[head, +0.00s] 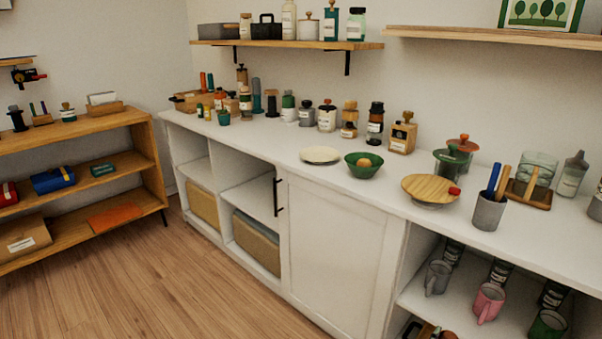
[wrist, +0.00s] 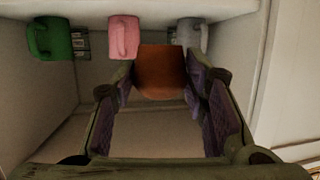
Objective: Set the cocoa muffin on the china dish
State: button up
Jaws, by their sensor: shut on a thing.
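The cocoa muffin (wrist: 160,68), a plain brown block-like shape in the wrist view, is between the fingertips of my gripper (wrist: 161,88). My gripper is shut on it, in front of the open lower shelf. In the head view a reddish-brown bit, likely the muffin (head: 449,335), shows at the bottom edge beside part of my gripper; most of both is cut off. The china dish (head: 320,155) is a round, pale, empty plate on the white counter, far from my gripper, above and to its left.
A green bowl (head: 364,171) with a brown item stands right of the dish. A round wooden board (head: 428,188) and a grey utensil cup (head: 488,212) are further right. Grey (head: 437,277), pink (head: 488,301) and green (head: 547,326) mugs stand on the lower shelf. Jars line the counter's back.

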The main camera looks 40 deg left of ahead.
aim_at(320, 157)
jog(key=i+j+u, duration=0.15)
jog(key=j, duration=0.25)
jog(key=j+u, duration=0.15)
jog(key=j, duration=0.25)
jog(key=i+j+u, duration=0.1)
jog(key=j, duration=0.3)
jog(key=i+j+u, duration=0.3)
jog(key=i+j, duration=0.15)
jog(key=j, duration=0.25)
